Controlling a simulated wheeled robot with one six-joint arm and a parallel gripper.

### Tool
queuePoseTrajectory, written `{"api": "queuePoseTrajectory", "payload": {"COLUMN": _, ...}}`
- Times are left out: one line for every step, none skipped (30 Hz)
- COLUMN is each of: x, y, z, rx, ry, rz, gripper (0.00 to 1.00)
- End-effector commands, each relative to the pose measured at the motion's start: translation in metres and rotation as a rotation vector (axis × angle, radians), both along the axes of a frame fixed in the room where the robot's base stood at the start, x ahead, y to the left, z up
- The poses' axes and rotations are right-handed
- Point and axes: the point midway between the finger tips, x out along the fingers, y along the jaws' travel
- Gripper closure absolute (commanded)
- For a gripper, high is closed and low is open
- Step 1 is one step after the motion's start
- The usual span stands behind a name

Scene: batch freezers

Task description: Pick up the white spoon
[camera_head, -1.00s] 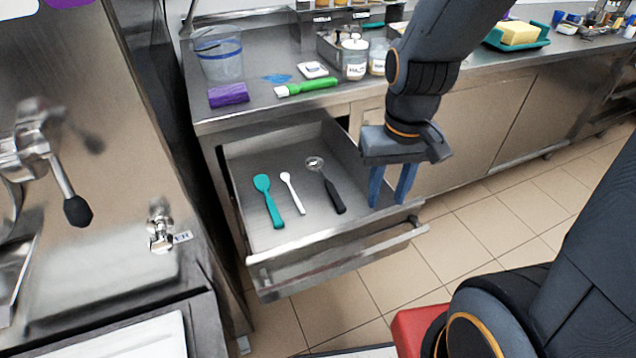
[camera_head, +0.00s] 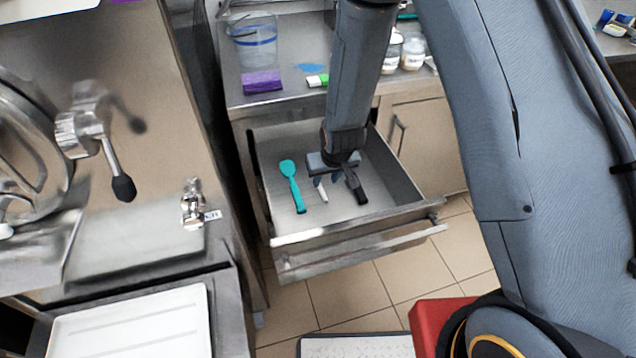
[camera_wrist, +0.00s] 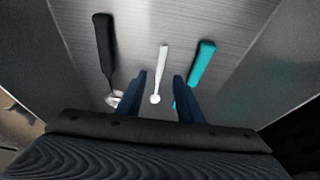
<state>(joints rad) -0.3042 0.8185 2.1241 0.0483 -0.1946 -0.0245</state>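The white spoon (camera_wrist: 162,62) lies in the open metal drawer, between a teal spatula (camera_wrist: 201,64) and a black-handled tool (camera_wrist: 104,45). In the head view only the lower end of the white spoon (camera_head: 321,190) shows, the rest hidden behind my gripper. My gripper (camera_wrist: 157,80) points down into the drawer over the spoon. Its two blue fingers are apart, with the spoon's bowl end showing between them. The right finger in the wrist view overlaps the teal spatula's lower end. I cannot tell the exact height of the fingertips above the drawer floor.
The drawer's front wall (camera_head: 350,226) and side walls surround my gripper. The teal spatula (camera_head: 291,186) and black handle (camera_head: 357,187) lie close on either side. A counter with a clear container (camera_head: 254,45) and purple block (camera_head: 262,82) is behind.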

Motion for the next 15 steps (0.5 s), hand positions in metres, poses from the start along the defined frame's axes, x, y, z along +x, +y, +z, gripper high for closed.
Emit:
{"api": "queuePoseTrajectory", "payload": {"x": 0.001, "y": 0.001, "z": -0.004, "rx": 0.0, "ry": 0.0, "rz": 0.001, "gripper": 0.67}}
{"api": "queuePoseTrajectory", "payload": {"x": 0.002, "y": 0.001, "z": -0.006, "rx": 0.0, "ry": 0.0, "rz": 0.001, "gripper": 0.67}}
{"api": "queuePoseTrajectory", "payload": {"x": 0.004, "y": 0.001, "z": -0.01, "rx": -0.001, "ry": 0.001, "rz": 0.001, "gripper": 0.67}}
{"api": "queuePoseTrajectory", "payload": {"x": 0.004, "y": 0.002, "z": -0.013, "rx": -0.001, "ry": 0.002, "rz": 0.001, "gripper": 0.67}}
{"api": "queuePoseTrajectory", "payload": {"x": 0.005, "y": 0.002, "z": -0.015, "rx": -0.001, "ry": 0.002, "rz": 0.001, "gripper": 0.67}}
{"api": "queuePoseTrajectory", "payload": {"x": 0.006, "y": 0.002, "z": -0.018, "rx": -0.001, "ry": 0.002, "rz": 0.001, "gripper": 0.67}}
{"api": "queuePoseTrajectory", "payload": {"x": 0.007, "y": 0.003, "z": -0.02, "rx": -0.001, "ry": 0.001, "rz": 0.001, "gripper": 0.67}}
{"api": "queuePoseTrajectory", "payload": {"x": 0.008, "y": 0.003, "z": -0.021, "rx": -0.001, "ry": 0.001, "rz": 0.001, "gripper": 0.67}}
{"api": "queuePoseTrajectory", "payload": {"x": 0.009, "y": 0.003, "z": -0.023, "rx": -0.001, "ry": 0.001, "rz": 0.001, "gripper": 0.67}}
{"api": "queuePoseTrajectory", "payload": {"x": 0.009, "y": 0.003, "z": -0.024, "rx": -0.001, "ry": 0.001, "rz": 0.001, "gripper": 0.67}}
{"api": "queuePoseTrajectory", "payload": {"x": 0.01, "y": 0.003, "z": -0.026, "rx": -0.001, "ry": 0.002, "rz": 0.001, "gripper": 0.67}}
{"api": "queuePoseTrajectory", "payload": {"x": 0.011, "y": 0.004, "z": -0.03, "rx": -0.001, "ry": 0.002, "rz": 0.001, "gripper": 0.67}}
{"api": "queuePoseTrajectory", "payload": {"x": 0.012, "y": 0.004, "z": -0.033, "rx": -0.001, "ry": 0.002, "rz": 0.001, "gripper": 0.67}}
{"api": "queuePoseTrajectory", "payload": {"x": 0.014, "y": 0.005, "z": -0.036, "rx": -0.001, "ry": 0.002, "rz": 0.001, "gripper": 0.67}}
{"api": "queuePoseTrajectory", "payload": {"x": 0.015, "y": 0.006, "z": -0.04, "rx": -0.001, "ry": 0.003, "rz": 0.001, "gripper": 0.67}}
